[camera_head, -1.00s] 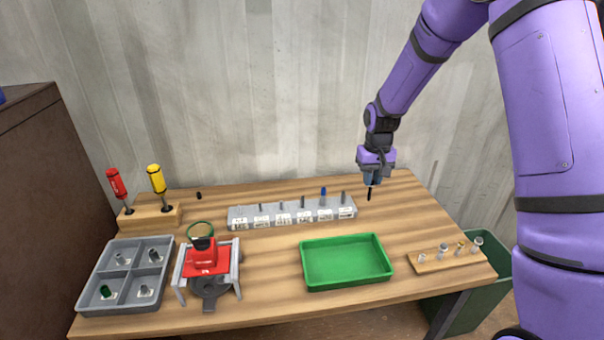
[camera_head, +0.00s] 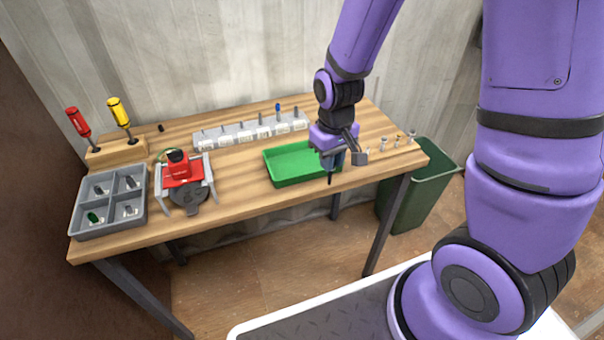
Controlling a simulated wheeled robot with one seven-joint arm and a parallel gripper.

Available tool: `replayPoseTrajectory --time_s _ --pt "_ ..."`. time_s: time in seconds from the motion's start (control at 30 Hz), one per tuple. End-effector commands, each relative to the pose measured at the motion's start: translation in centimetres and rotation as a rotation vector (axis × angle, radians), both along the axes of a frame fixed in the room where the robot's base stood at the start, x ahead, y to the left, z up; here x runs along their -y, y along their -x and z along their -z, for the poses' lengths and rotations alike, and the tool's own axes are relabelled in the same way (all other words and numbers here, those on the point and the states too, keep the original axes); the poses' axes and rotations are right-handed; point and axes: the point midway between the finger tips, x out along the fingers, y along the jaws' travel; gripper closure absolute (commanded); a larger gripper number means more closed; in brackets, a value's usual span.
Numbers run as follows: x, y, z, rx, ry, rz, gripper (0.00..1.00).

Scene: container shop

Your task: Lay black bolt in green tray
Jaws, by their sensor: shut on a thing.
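The green tray (camera_head: 284,177) lies on the wooden table near its front edge, right of the middle, and looks empty where it shows. My gripper (camera_head: 332,160) is in front of the tray's right end and hides part of it. It is shut on the black bolt (camera_head: 331,178), which hangs upright, point down, below the fingers. The bolt appears over the tray's front right corner or just in front of it; I cannot tell the exact depth or height.
A grey holder (camera_head: 232,137) with several bolts stands behind the tray. A red device (camera_head: 178,172) and a grey divided bin (camera_head: 111,205) are at the left. Screwdrivers stand in a wooden block (camera_head: 117,152). A green waste bin (camera_head: 405,190) stands beside the table.

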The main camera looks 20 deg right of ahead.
Motion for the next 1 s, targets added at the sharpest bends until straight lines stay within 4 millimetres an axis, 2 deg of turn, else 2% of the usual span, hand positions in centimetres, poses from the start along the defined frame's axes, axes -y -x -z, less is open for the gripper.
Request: replayPoseTrajectory --time_s 0.1,0.23,0.8,1.0 --pt "-0.1 0.9 0.0 0.0 0.0 -0.01 1.0" --pt "-0.2 0.0 0.2 0.001 0.0 -0.012 1.0" --pt "-1.2 -12.6 1.4 0.001 0.0 -0.012 1.0" --pt "-1.4 -14.6 1.5 0.0 0.0 -0.012 1.0"
